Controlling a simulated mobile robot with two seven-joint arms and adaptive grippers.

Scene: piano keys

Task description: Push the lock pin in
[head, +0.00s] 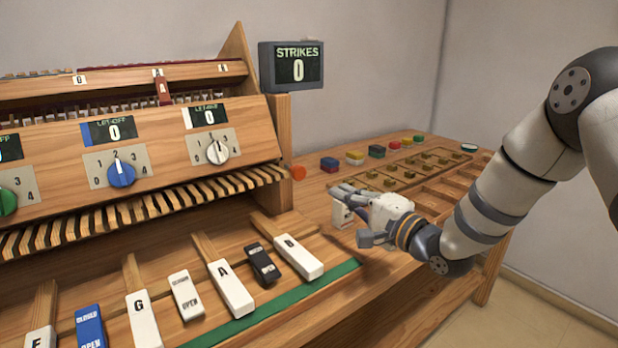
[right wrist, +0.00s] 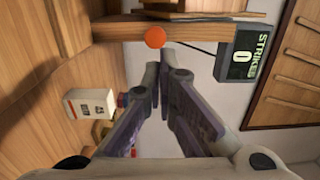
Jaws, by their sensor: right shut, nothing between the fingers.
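An orange round knob, which I take to be the lock pin (head: 298,173), sticks out at the right side of the wooden piano frame, below the strikes display. It also shows in the right wrist view (right wrist: 155,37), just beyond my fingertips. How far it stands out is hard to tell. My right gripper (head: 338,190) is shut and empty, its fingers pointing left towards the knob. My left gripper is not in view.
A strikes display (head: 291,67) reading 0 stands above the knob. A white labelled block (head: 341,213) stands beside my right fingers. Several coloured blocks and a wooden tray (head: 425,170) lie behind my gripper. Piano keys (head: 232,288) fill the front left.

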